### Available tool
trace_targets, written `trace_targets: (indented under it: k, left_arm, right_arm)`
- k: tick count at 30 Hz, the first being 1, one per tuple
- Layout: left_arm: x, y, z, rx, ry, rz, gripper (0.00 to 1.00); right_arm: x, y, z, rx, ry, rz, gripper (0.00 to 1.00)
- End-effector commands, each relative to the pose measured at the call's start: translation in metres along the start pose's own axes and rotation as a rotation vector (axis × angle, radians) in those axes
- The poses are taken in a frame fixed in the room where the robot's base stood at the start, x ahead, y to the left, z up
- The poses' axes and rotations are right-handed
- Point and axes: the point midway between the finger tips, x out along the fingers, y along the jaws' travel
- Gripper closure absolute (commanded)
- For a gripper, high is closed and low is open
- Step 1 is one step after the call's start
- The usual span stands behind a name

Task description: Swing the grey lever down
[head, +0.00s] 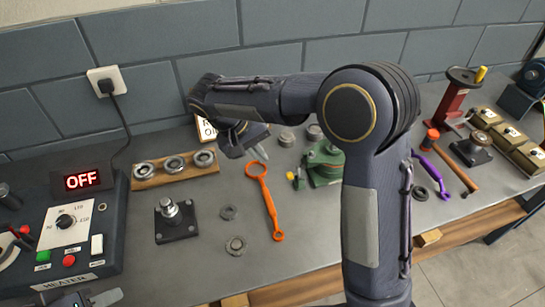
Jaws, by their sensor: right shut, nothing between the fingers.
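No part in this view stands out clearly as the grey lever. A green casing-like device (318,172) with a small yellow part stands behind my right arm, which hides some of it. My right gripper (236,151) points down above the bench, left of the green device and near the top of an orange wrench (268,200). It is shut and empty. My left gripper (78,300) seems to show only in part at the bottom left edge, in front of the heater box (110,268); its fingers cannot be made out.
The heater box has a dial, buttons and an OFF display (83,180). A wooden rack with rings (147,182), a black-based post (176,222) and loose nuts (236,245) lie nearby. A red press (457,98), purple wrench (432,172) and hammer (458,176) are at right.

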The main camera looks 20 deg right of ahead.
Motion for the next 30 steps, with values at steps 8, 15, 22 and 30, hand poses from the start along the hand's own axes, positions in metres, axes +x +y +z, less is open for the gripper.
trace_targets:
  k: [8, 15, 22, 30]
  left_arm:
    - [-0.006, 0.003, -0.003, 0.000, 0.000, 0.000, 0.64]
    - [-0.016, 0.007, -0.008, 0.000, 0.000, 0.000, 0.64]
    - [-0.022, 0.010, -0.011, 0.000, 0.000, 0.000, 0.64]
    - [-0.022, 0.010, -0.011, 0.000, 0.000, 0.000, 0.64]
  right_arm:
    - [0.055, 0.002, 0.001, 0.000, -0.007, 0.002, 1.00]
    - [0.090, 0.015, 0.001, 0.003, -0.003, -0.001, 1.00]
    - [0.098, 0.036, 0.001, 0.001, -0.001, -0.001, 1.00]
    - [0.100, 0.039, 0.000, 0.000, 0.000, -0.001, 1.00]
